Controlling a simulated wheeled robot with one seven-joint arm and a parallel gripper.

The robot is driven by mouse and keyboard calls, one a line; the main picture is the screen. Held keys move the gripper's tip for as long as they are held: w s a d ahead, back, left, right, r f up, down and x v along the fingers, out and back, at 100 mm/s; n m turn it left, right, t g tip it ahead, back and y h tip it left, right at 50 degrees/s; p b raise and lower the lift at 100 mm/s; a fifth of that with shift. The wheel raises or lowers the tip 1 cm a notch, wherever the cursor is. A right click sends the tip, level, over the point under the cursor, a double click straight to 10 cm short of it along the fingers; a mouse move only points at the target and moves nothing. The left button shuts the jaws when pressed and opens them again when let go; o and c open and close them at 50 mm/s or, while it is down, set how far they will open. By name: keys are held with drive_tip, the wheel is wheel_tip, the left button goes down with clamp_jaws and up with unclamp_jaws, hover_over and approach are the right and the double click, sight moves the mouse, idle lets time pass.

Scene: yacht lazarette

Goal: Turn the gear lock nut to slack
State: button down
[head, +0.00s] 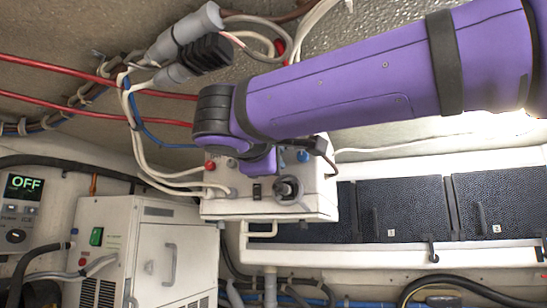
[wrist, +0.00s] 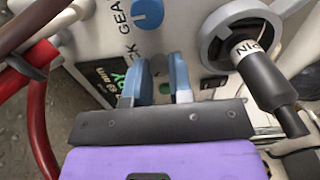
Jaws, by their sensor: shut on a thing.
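My gripper (wrist: 154,75) is at the white control box (head: 318,202), its two blue fingers slightly apart and shut on the gear lock nut. The nut is mostly hidden; a bit of green (wrist: 164,88) shows between the fingers in the wrist view. Part of a label (wrist: 125,12) reading "GEA" and "CK" is just beyond the fingertips. A round blue knob (wrist: 147,13) sits beside that label, apart from the fingers. In the head view my purple arm hides the fingers, and the blue knob (head: 303,156) shows right of the wrist.
A dark lever (wrist: 262,72) on a grey round hub stands close right of the fingers. Red hoses (wrist: 37,110) pass at the left. A red knob (head: 210,166) and white cables (head: 152,172) are left of the wrist. Dark panels (head: 400,208) are at the right.

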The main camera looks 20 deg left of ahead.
drive_tip(key=shift+f+n, duration=0.1)
drive_tip(key=shift+n, duration=4.9)
drive_tip(key=c, duration=1)
unclamp_jaws()
drive_tip(key=shift+s, duration=0.15)
drive_tip(key=s, duration=1)
drive_tip(key=shift+s+a, duration=0.3)
drive_tip(key=shift+a, duration=0.1)
